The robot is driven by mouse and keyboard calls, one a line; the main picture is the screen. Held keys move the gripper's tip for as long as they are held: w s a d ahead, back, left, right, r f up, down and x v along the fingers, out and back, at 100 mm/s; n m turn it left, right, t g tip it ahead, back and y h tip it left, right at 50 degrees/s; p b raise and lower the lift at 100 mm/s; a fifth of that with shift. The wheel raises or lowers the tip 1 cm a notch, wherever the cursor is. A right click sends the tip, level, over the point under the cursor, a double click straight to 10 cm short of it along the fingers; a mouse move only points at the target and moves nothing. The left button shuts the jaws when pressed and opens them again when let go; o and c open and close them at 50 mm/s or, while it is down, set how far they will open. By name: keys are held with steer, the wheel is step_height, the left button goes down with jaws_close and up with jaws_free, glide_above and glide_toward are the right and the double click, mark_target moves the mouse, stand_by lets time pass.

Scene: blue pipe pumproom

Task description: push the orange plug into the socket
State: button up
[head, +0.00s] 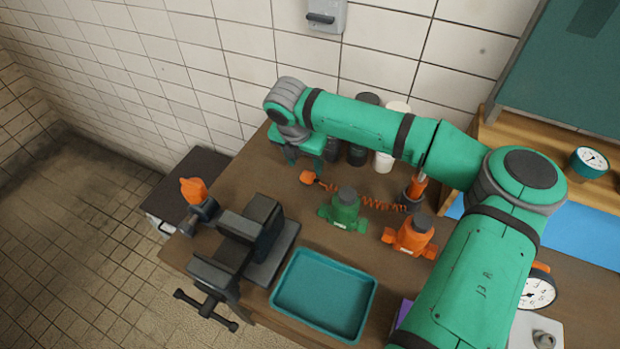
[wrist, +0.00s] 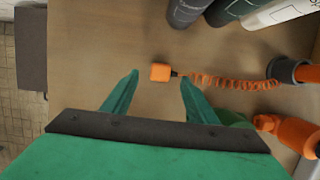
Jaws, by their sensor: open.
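The orange plug (head: 307,177) is a small block lying on the brown workbench, with a coiled orange cord (head: 365,200) running right to an upright orange piece with a grey collar (head: 413,193). In the wrist view the plug (wrist: 160,72) appears between and just beyond my fingertips, its cord leaving on the right. My gripper (head: 304,163) is open and empty, its green fingers (wrist: 159,78) pointing down toward the bench. I cannot tell how high the tips are above the plug. I cannot make out for certain which part is the socket.
A green valve body (head: 345,208) and an orange one (head: 411,236) stand near the cord. A dark vise (head: 255,240) and a teal tray (head: 323,295) are in front. Dark bottles and a white one (head: 384,160) stand behind. A grey box (head: 326,15) is on the tiled wall.

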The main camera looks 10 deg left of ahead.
mark_target(308, 175)
steer(key=shift+s+x, duration=0.15)
steer(key=shift+x, duration=1.15)
steer(key=shift+s+x, duration=0.1)
steer(key=shift+x, duration=1.25)
steer(key=c, duration=1.1)
